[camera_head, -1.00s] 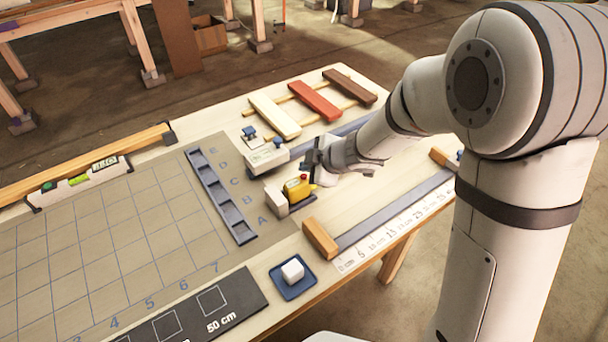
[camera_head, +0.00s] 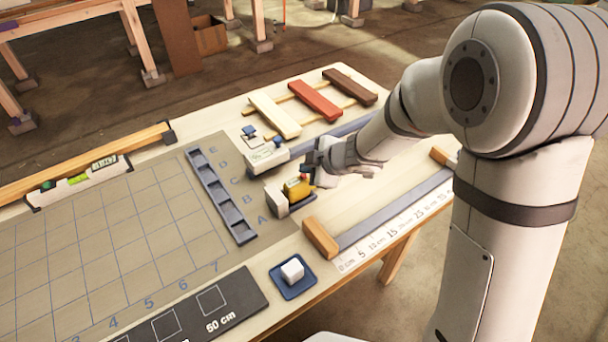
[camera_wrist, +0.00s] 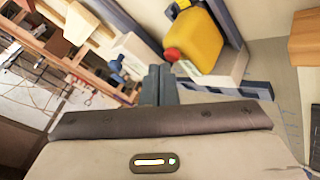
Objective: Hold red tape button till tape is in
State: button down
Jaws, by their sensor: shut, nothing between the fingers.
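The yellow tape measure (camera_head: 296,188) sits at the table's middle, beside a pale block (camera_head: 276,200). Its red button (camera_head: 304,178) is on the upper side facing my gripper. In the wrist view the yellow case (camera_wrist: 197,42) is at upper centre right, with the red button (camera_wrist: 172,55) at its left corner. My gripper (camera_head: 312,168) is shut and empty, close to the button. In the wrist view its fingertips (camera_wrist: 159,70) lie just left of and below the button; I cannot tell whether they touch it. No drawn-out tape can be made out.
A pale device with blue knobs (camera_head: 264,157) stands just behind the tape measure. A dark slotted tray (camera_head: 221,195) lies to the left. A blue dish (camera_head: 284,289) with a white cube (camera_head: 292,270) is in front. Coloured laths (camera_head: 315,101) lie at the back.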

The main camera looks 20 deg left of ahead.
jog(key=shift+f+b, duration=0.35)
jog(key=shift+f, duration=0.15)
dwell(0.7)
jog(key=shift+r, duration=0.15)
jog(key=shift+r+p, duration=0.8)
jog(key=shift+p, duration=0.25)
jog(key=shift+r, duration=0.1)
notch_tip(320, 180, up, 5)
jog(key=p, duration=0.5)
dwell(0.6)
